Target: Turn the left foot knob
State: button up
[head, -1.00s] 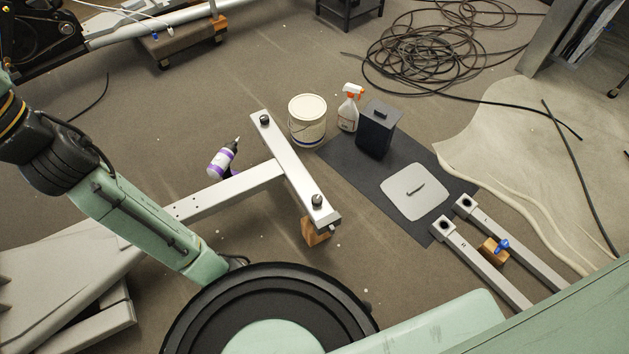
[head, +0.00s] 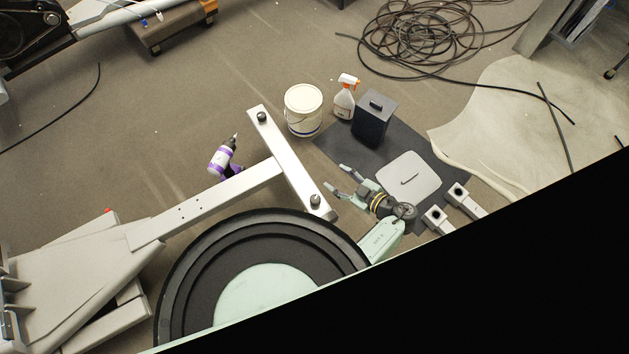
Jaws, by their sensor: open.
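The white crossbar (head: 285,155) of the elliptical's frame carries two black foot knobs. One knob (head: 262,117) is at its upper-left end, and the other knob (head: 315,201) is at its lower-right end. My gripper (head: 334,177) is open and empty, with its two fingers spread and pointing left. It appears just right of the lower-right knob in the picture, apart from it. Its height above the floor is hard to tell. Both knobs are in plain view.
A purple-and-white drill-shaped bottle (head: 222,157), a white bucket (head: 304,110), a spray bottle (head: 345,97) and a dark bin (head: 374,118) stand nearby. A grey plate (head: 409,178) lies on the dark mat (head: 340,146). A black area hides the lower right.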

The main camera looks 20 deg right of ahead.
jog(key=s+a+f+m+g, duration=0.1)
jog(key=s+a+f+m, duration=0.2)
jog(key=s+f, duration=0.35)
jog(key=shift+n+g+y, duration=0.3)
jog(key=x, duration=0.9)
jog(key=shift+a+r, duration=0.2)
jog(key=shift+a, duration=0.2)
jog(key=shift+s, duration=0.1)
jog(key=shift+c, duration=0.2)
jog(key=c, duration=1.1)
jog(key=shift+n+y, duration=0.3)
